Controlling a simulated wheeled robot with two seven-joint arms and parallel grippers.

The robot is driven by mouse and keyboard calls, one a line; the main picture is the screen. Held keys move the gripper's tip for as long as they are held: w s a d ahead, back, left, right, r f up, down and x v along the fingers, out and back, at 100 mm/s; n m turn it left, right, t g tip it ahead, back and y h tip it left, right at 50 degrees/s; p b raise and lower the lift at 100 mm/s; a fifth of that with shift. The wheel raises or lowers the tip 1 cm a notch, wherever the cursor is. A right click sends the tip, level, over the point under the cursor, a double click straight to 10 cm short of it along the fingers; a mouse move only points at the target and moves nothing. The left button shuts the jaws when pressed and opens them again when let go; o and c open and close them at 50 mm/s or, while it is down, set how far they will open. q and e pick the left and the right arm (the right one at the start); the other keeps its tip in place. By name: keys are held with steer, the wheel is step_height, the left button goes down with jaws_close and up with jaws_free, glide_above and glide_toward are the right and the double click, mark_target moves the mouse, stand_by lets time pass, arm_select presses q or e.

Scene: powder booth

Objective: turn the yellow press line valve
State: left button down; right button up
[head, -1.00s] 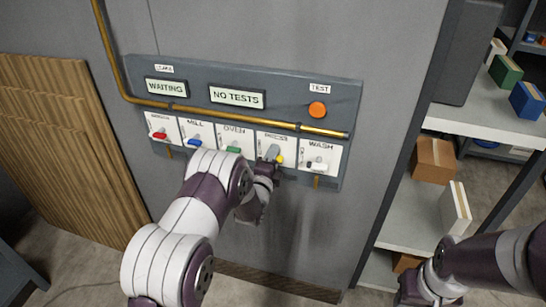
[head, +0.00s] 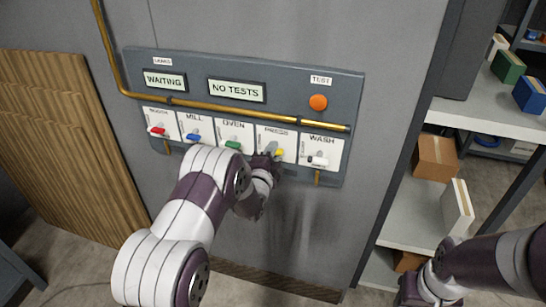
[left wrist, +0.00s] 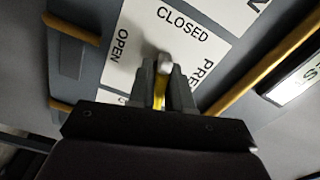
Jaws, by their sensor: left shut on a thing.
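The yellow press line valve (head: 279,152) is on the panel's PRESS plate (head: 284,138), fourth from the left. My left gripper (head: 271,152) is at this valve and partly covers it in the head view. In the left wrist view, my left gripper (left wrist: 160,88) is shut on the yellow handle (left wrist: 159,93), whose grey metal end (left wrist: 164,61) shows beyond the fingertips. The plate's word CLOSED lies above the handle and OPEN to its left. My right gripper (head: 413,291) is low at the right, away from the panel, and its fingers are unclear.
The red (head: 157,131), blue (head: 193,137), green (head: 233,145) and white (head: 318,161) valves share the panel. A brass pipe (head: 220,108) runs above them. The displays read WAITING and NO TESTS. An orange button (head: 318,102) is at upper right. Shelves (head: 405,222) with boxes stand right.

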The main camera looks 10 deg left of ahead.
arm_select(q)
steer(key=n+b, duration=0.1)
steer(key=n, duration=0.1)
steer(key=n+b, duration=0.1)
steer(key=shift+f+n+b, duration=0.25)
steer(key=shift+n+b, duration=0.1)
steer(key=shift+n, duration=0.05)
steer(key=n+b, duration=0.2)
steer(key=n, duration=0.1)
steer(key=shift+n+b, duration=0.3)
steer(key=n+b, duration=0.2)
steer(key=n, duration=0.1)
steer(key=shift+n, duration=0.3)
steer(key=shift+r+n+b, duration=0.1)
steer(key=shift+n+b, duration=1.1)
steer(key=shift+n, duration=0.5)
steer(key=c, duration=1.2)
jaws_free()
steer(key=shift+r, duration=0.1)
steer(key=shift+o, duration=0.2)
